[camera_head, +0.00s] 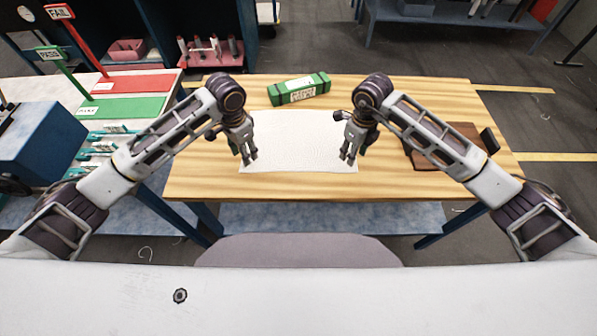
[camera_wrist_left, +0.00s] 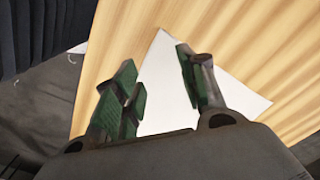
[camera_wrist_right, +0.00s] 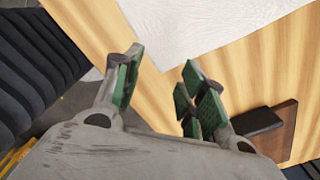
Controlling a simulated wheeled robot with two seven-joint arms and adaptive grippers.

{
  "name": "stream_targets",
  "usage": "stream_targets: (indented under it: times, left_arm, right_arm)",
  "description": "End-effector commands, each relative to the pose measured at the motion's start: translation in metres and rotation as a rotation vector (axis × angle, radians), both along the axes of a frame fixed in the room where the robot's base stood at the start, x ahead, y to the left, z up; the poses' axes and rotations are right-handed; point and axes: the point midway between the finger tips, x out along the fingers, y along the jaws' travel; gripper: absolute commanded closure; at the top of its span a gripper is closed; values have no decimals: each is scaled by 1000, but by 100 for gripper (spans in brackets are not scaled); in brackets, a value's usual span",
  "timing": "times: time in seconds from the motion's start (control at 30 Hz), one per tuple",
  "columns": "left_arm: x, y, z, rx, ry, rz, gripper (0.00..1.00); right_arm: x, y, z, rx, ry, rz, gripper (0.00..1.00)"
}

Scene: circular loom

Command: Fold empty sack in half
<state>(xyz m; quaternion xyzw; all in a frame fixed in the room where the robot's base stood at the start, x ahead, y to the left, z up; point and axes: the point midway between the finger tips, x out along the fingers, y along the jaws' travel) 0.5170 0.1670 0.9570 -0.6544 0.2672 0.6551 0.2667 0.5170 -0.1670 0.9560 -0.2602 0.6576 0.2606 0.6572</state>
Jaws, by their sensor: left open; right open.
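The white empty sack (camera_head: 297,138) lies flat and spread out on the wooden table, its near edge close to the table's front edge. My left gripper (camera_head: 250,160) is open above the sack's left side near its front left corner. In the left wrist view the sack (camera_wrist_left: 165,85) shows between and behind the green-padded fingers (camera_wrist_left: 160,90). My right gripper (camera_head: 347,160) is open above the sack's right side near its front right corner. In the right wrist view the sack (camera_wrist_right: 190,25) shows beyond the open fingers (camera_wrist_right: 160,90). Neither gripper holds anything.
A green labelled bundle (camera_head: 299,89) lies behind the sack. A brown board (camera_head: 425,157) with a dark object lies at the table's right. A side bench at left holds a red mat (camera_head: 140,84) and a green mat (camera_head: 125,107). The wooden table (camera_head: 205,182) has free room left of the sack.

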Motion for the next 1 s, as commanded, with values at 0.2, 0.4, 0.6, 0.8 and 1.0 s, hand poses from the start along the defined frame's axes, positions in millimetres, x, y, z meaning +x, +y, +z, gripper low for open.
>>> stream_targets:
  times: [0.2, 0.4, 0.6, 0.8, 1.0]
  left_arm:
    - [-1, 0, -24, 1, 2, 0, 59]
    - [-1, 0, -47, 1, 1, 0, 59]
    - [0, 0, -61, 0, 0, -1, 59]
    - [0, 0, -66, 0, 0, -1, 59]
    - [0, 0, -66, 0, 0, -1, 59]
  right_arm:
    - [-1, 1, -24, 0, 3, -1, 59]
    - [-1, 1, -47, 0, 3, 0, 59]
    - [0, 0, -61, 0, 0, 0, 59]
    - [-1, 0, -66, -1, 1, 0, 59]
    - [-1, 0, -66, -1, 1, 0, 59]
